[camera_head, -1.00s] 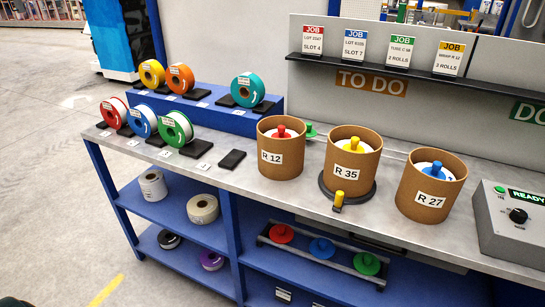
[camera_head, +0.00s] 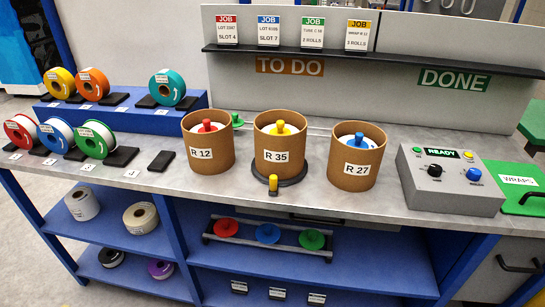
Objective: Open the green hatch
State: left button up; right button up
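A green hatch (camera_head: 497,178) lies at the right end of the bench, flat and apparently closed. It bears a white label (camera_head: 517,181) reading WRAPS and a dark handle (camera_head: 530,196) near the picture's right edge. The right part of the hatch is cut off by the frame. Neither of my grippers shows in the head view.
A grey control box (camera_head: 452,180) with knobs and a READY display stands just left of the hatch. Three cardboard tubs, including R 27 (camera_head: 356,156), stand mid-bench. Coloured spools sit at the left. A shelf (camera_head: 370,60) with job cards runs behind.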

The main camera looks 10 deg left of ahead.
aim_at(523, 185)
jog(key=z, duration=1.25)
jog(key=l+u, duration=0.15)
jog(key=u, duration=0.35)
jog(key=l+u, duration=0.5)
jog(key=l, duration=1.05)
jog(key=k+l+u, duration=0.1)
jog(key=l, duration=0.45)
jog(key=k+l, duration=0.1)
jog(key=l, duration=0.5)
jog(key=l+u, duration=0.1)
jog(key=l, duration=0.45)
jog(key=k+l, duration=0.15)
jog(key=l, duration=0.4)
